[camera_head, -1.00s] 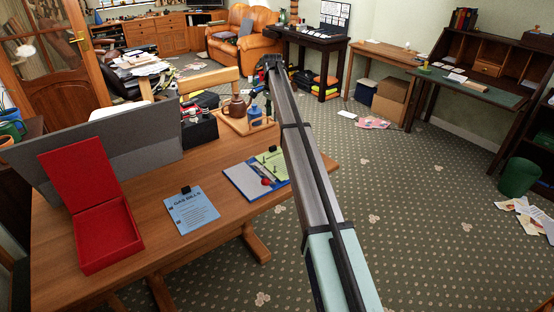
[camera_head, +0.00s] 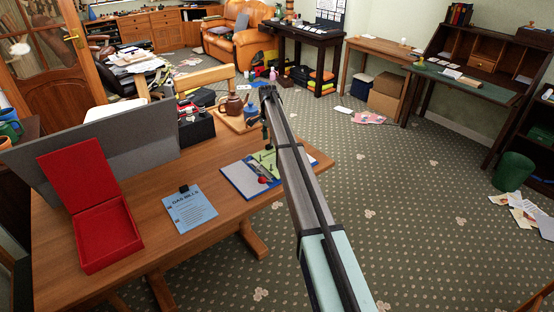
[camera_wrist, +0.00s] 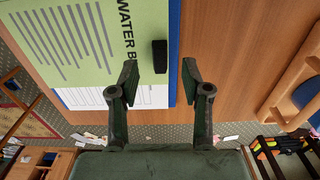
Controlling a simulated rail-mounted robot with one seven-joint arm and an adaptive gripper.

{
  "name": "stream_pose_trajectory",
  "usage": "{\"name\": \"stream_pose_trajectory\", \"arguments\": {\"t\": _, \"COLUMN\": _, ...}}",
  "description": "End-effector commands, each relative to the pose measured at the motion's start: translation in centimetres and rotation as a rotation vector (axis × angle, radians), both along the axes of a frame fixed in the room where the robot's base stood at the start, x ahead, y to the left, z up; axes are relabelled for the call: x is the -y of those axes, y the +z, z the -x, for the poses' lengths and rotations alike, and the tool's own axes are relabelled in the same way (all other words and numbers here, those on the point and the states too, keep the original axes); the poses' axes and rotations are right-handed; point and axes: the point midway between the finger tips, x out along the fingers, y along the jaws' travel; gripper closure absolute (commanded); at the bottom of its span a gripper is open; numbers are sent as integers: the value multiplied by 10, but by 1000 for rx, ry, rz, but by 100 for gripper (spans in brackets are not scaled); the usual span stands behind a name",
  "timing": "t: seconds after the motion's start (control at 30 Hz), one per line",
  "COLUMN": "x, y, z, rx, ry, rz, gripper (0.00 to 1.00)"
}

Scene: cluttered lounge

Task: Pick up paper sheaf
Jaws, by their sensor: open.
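A pale green paper sheaf headed "WATER B…" (camera_wrist: 95,68), with a black clip (camera_wrist: 160,57) at its edge, lies on the wooden table. It also shows in the head view (camera_head: 257,160). White paper and a blue border show beneath or beside it. My gripper (camera_wrist: 160,72) is open and points down at the table, its fingers either side of the clip in the wrist view. I cannot tell the exact height left. A blue "GAS BILLS" sheaf (camera_head: 190,212), also with a black clip, lies to the left on the same table.
An open red box (camera_head: 100,235) and a grey panel (camera_head: 95,155) stand on the table's left. Bare table (camera_head: 225,150) lies between the sheaves and the tray.

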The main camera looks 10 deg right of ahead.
Motion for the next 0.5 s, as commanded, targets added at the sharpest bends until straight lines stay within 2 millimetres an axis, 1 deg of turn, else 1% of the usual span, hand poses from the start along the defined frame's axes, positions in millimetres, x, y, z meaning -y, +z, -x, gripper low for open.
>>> {"name": "stream_pose_trajectory", "arguments": {"t": 0.1, "x": -2, "y": -16, "z": 2, "rx": -1, "ry": 0, "rz": 0, "gripper": 52}}
{"name": "stream_pose_trajectory", "arguments": {"t": 0.23, "x": -2, "y": -30, "z": 2, "rx": 0, "ry": -1, "rz": 0, "gripper": 52}}
{"name": "stream_pose_trajectory", "arguments": {"t": 0.3, "x": -2, "y": -33, "z": 2, "rx": 1, "ry": -1, "rz": 0, "gripper": 52}}
{"name": "stream_pose_trajectory", "arguments": {"t": 0.47, "x": -2, "y": -33, "z": 1, "rx": 1, "ry": -1, "rz": 0, "gripper": 52}}
{"name": "stream_pose_trajectory", "arguments": {"t": 0.5, "x": -2, "y": -33, "z": 1, "rx": 1, "ry": -1, "rz": 0, "gripper": 56}}
